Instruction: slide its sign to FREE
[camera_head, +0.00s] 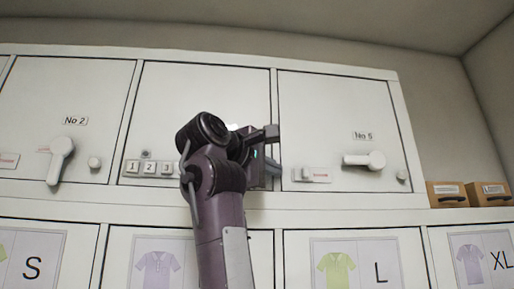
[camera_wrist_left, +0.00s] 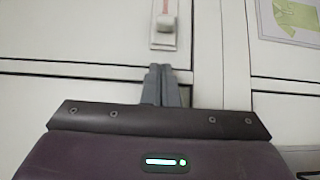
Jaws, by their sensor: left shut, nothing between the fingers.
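The No 5 door (camera_head: 340,115) is white, with a white lever handle (camera_head: 365,160) lying level. Low on its left is a sliding sign plate (camera_head: 319,180) with a small pale knob (camera_head: 307,174) towards its left part and red lettering to the right of the knob. The wrist view shows the knob (camera_wrist_left: 165,26) too, with a red strip beyond it. My left gripper (camera_head: 278,170) is shut and empty, just left of the plate. In the wrist view its fingertips (camera_wrist_left: 160,68) point at the plate's near end, apart from the knob. My right gripper is out of view.
A middle door carries numbered buttons (camera_head: 148,168), partly behind my left arm. The No 2 door (camera_head: 75,90) at left has a lever hanging down. Shirt-size panels (camera_head: 359,260) run below. Two brown boxes (camera_head: 447,194) stand at the right.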

